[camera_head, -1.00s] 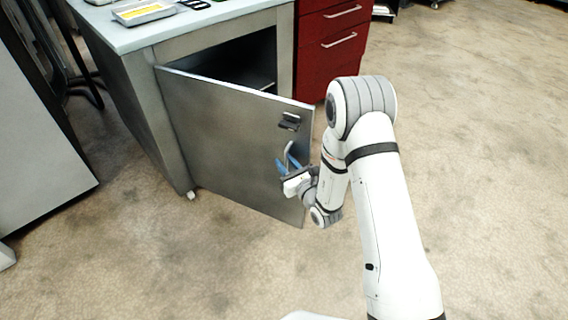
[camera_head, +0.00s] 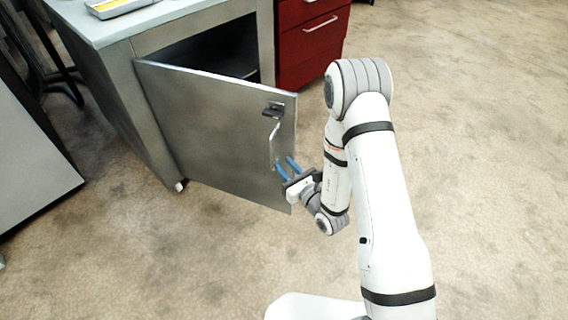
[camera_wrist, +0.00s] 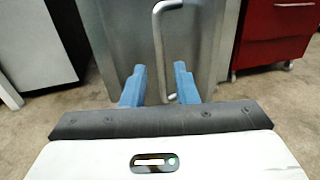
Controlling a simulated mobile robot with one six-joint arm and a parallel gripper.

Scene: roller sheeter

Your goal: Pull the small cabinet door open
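The small cabinet door (camera_head: 205,130) is a grey metal panel, hinged at its left, and it stands swung well open from the cabinet (camera_head: 145,105). A thin metal bar handle (camera_head: 274,142) runs upright near its free edge, below a dark latch (camera_head: 273,109). The handle also shows in the wrist view (camera_wrist: 158,50). My gripper (camera_head: 285,164) is at the lower end of the handle. In the wrist view its blue fingers (camera_wrist: 159,80) are spread, with the handle's lower part between them and visible gaps on both sides.
Red drawers (camera_head: 308,45) stand right of the cabinet opening. A tray (camera_head: 118,7) lies on the cabinet's top. A pale grey cabinet (camera_head: 30,150) stands at the left. The floor in front of the door and to the right is clear.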

